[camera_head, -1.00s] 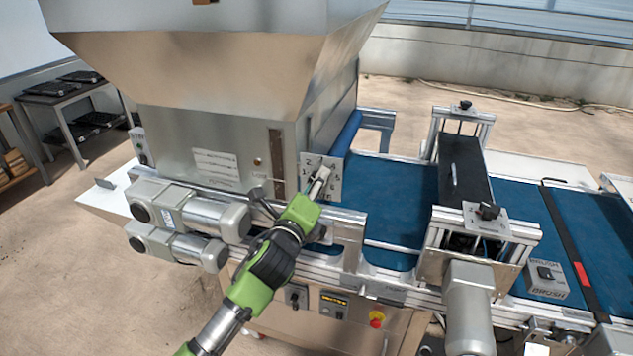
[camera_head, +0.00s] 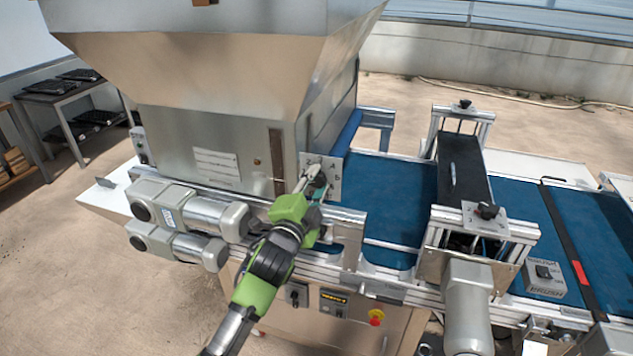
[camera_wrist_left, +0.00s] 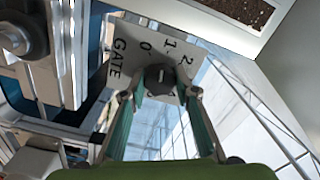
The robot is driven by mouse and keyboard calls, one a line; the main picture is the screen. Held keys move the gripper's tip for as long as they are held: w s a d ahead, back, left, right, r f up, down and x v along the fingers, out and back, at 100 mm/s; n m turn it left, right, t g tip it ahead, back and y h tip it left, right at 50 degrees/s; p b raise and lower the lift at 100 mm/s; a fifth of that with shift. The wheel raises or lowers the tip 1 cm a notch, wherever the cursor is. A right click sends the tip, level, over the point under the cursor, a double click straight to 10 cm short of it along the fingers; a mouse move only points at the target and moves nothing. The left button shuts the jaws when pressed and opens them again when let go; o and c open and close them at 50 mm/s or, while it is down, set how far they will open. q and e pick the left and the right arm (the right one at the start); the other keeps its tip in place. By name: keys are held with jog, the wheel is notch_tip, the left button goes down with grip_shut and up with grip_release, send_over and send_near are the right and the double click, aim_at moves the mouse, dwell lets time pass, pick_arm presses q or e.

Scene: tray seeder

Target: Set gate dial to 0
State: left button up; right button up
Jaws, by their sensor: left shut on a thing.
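The gate dial plate (camera_head: 334,189) is a light plate with dark numbers on the side of the machine, below the hopper. In the left wrist view the plate (camera_wrist_left: 118,85) reads GATE, with 0, 1 and 2 along its edge. The dark round dial knob (camera_wrist_left: 160,77) has a pale mark on its face; which number it points to I cannot tell. My left gripper (camera_head: 315,181) is at the dial, its fingers shut on the knob from both sides. The fingers hide part of the plate and its other numbers. My right gripper is not in view.
The metal hopper (camera_head: 200,75) stands above and left of the dial. A blue belt (camera_head: 390,190) runs to the right, under a dark bridge (camera_head: 464,165).

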pick_arm(q)
jog(key=n, duration=0.6)
jog(key=shift+n+p, duration=0.3)
jog(key=shift+p, duration=0.05)
jog(key=shift+f, duration=0.1)
jog(key=o, duration=1.1)
jog(key=v, duration=1.2)
